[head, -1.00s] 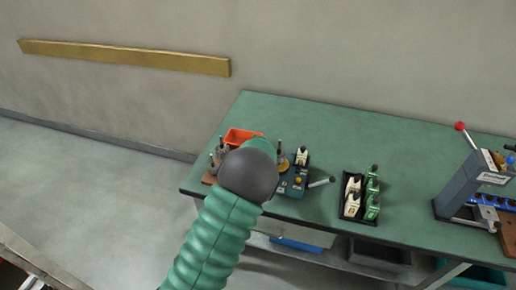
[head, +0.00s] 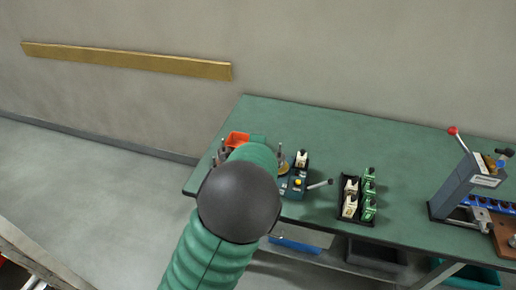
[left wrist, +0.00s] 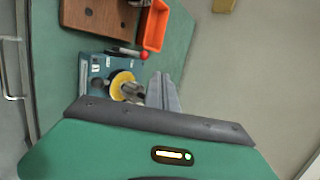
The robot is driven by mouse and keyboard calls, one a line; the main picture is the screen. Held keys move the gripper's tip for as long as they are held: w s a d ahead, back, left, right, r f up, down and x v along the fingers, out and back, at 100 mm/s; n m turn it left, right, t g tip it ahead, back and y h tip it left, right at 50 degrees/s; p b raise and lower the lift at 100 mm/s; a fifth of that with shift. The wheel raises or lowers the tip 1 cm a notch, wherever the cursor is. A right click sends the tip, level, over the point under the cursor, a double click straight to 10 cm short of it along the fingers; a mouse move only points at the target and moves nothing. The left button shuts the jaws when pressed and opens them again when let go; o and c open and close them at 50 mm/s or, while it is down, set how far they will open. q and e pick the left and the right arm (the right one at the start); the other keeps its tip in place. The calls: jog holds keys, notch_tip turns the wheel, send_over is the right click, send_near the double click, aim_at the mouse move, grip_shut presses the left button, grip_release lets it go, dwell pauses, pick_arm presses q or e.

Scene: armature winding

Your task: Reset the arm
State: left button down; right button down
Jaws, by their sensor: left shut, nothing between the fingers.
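My left arm reaches over the green table (head: 320,130) from the bottom of the head view, and its dark round joint hides the gripper there. In the left wrist view my left gripper (left wrist: 163,92) shows its two grey fingers together, with nothing between them. They are beside a blue device (left wrist: 97,72) carrying a yellow ring (left wrist: 122,80); I cannot tell whether they touch it. The blue device (head: 296,186) also shows in the head view, just right of my arm. My right gripper is in neither view.
An orange bin (head: 236,139) stands behind my arm; a brown board (left wrist: 98,14) lies near it in the wrist view. A black tray (head: 357,216) holds white and green parts. A grey press (head: 456,187) with a red-knobbed lever stands at right. The table's back middle is clear.

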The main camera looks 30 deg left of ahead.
pick_arm(q)
jog(key=s+d+f+n+g+h, duration=0.2)
jog(key=s+d+n, duration=0.5)
jog(key=s, duration=0.7)
jog(key=s+d+f+n+g+h, duration=0.3)
jog(key=s+d+f+n+g, duration=0.2)
jog(key=s+d, duration=0.4)
jog(key=s+f+n, duration=0.1)
jog(key=s+n, duration=0.1)
jog(key=s, duration=0.2)
jog(key=shift+s+d, duration=0.3)
jog(key=shift+s, duration=0.1)
jog(key=shift+f, duration=0.1)
jog(key=shift+a, duration=0.25)
jog(key=shift+d, duration=0.15)
